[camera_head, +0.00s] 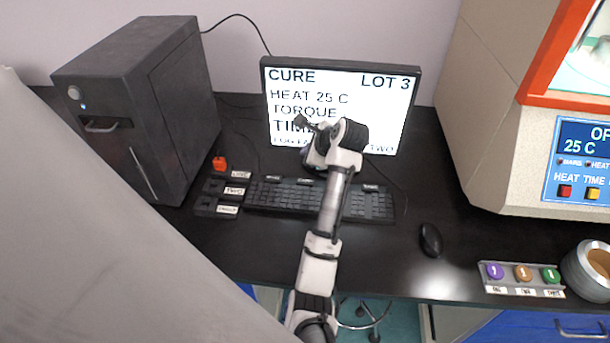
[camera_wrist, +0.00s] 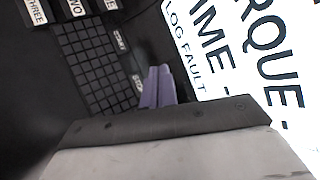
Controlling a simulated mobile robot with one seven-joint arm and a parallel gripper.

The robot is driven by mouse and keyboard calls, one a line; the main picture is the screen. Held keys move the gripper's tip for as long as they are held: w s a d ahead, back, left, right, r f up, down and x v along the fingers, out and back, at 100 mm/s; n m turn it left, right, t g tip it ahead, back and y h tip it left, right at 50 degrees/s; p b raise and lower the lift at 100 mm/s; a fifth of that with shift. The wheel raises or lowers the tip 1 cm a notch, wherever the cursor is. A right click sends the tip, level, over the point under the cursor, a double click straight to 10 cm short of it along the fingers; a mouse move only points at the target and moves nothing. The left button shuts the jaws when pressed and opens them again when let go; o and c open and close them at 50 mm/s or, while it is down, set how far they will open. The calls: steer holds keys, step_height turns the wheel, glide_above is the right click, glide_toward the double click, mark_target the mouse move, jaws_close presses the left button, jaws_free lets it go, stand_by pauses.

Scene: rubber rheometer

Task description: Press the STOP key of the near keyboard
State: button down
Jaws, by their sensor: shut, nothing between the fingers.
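A black keyboard (camera_head: 268,194) lies on the desk in front of the monitor. My arm crosses over its middle and hides part of it. Small white labels stand along its back edge, too small to read. In the wrist view the keyboard (camera_wrist: 98,65) shows two such labels (camera_wrist: 120,41) and (camera_wrist: 137,84), also unreadable; I cannot tell which key is STOP. My gripper (camera_wrist: 160,72) is shut and empty, its purple fingertips beside the label closer to the monitor. I cannot tell whether they touch anything.
The monitor (camera_head: 392,107) stands close behind my gripper. Labelled black holders (camera_head: 206,201) and a red block (camera_head: 219,163) lie left of the keyboard, by a dark computer case (camera_head: 150,110). A mouse (camera_head: 430,239) and a tray of coloured discs (camera_head: 497,286) lie right.

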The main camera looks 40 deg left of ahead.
steer(key=b, duration=0.3)
glide_above(308, 183)
step_height(308, 183, down, 7)
steer(key=shift+s+r, duration=0.1)
steer(key=shift+r, duration=0.1)
steer(key=shift+f, duration=0.95)
steer(key=shift+f, duration=0.1)
stand_by(1.0)
steer(key=shift+f, duration=0.35)
steer(key=shift+f, duration=0.45)
stand_by(0.8)
steer(key=shift+r+p, duration=0.9)
steer(key=shift+p, duration=0.1)
